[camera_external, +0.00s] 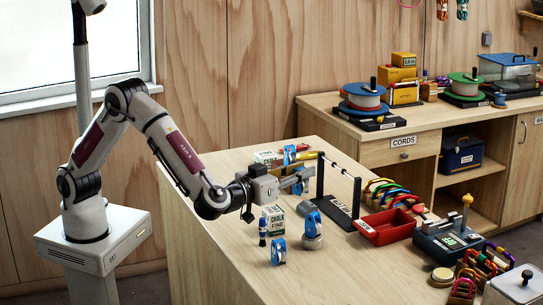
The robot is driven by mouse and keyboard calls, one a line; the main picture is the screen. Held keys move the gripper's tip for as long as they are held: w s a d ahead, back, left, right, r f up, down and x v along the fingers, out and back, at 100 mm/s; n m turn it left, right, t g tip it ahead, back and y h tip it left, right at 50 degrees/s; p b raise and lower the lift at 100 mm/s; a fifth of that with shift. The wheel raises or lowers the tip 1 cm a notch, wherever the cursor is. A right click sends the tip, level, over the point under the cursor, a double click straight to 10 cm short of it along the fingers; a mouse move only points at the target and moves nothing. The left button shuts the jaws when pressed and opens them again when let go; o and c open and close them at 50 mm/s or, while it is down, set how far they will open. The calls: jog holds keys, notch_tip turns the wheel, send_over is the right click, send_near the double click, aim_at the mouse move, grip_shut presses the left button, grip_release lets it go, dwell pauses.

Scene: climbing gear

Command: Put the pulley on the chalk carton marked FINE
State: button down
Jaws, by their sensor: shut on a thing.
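My gripper (300,178) reaches out over the near table, its jaws pointing right. It is shut on a blue pulley (300,187), partly hidden by the jaws. A white and green chalk carton marked FINE (273,219) stands below and left of the jaws, with a clear gap below the gripper. Another white and green carton (265,157) stands farther back, partly hidden; its word is too small to read. Other blue pulleys are a standing one (279,251) at the front, one on a grey round base (312,229), and one at the back (289,154).
A black stand with a horizontal bar (338,207) rises just right of my gripper. A red tray (386,227), a row of coloured carabiners (388,193) and a dark scale-like device (447,240) lie farther right. The table's front middle is clear.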

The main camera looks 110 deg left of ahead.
jog(key=s+a+r+n+g, duration=0.1)
jog(key=s+a+g, duration=0.1)
jog(key=s+a, duration=0.4)
jog(key=y, duration=0.1)
send_over(273, 210)
jog(key=f, duration=0.1)
jog(key=shift+g, duration=0.3)
notch_tip(273, 210, down, 6)
jog(key=shift+f, duration=0.15)
jog(key=shift+f, duration=0.1)
jog(key=shift+f, duration=1.75)
jog(key=shift+f, duration=0.15)
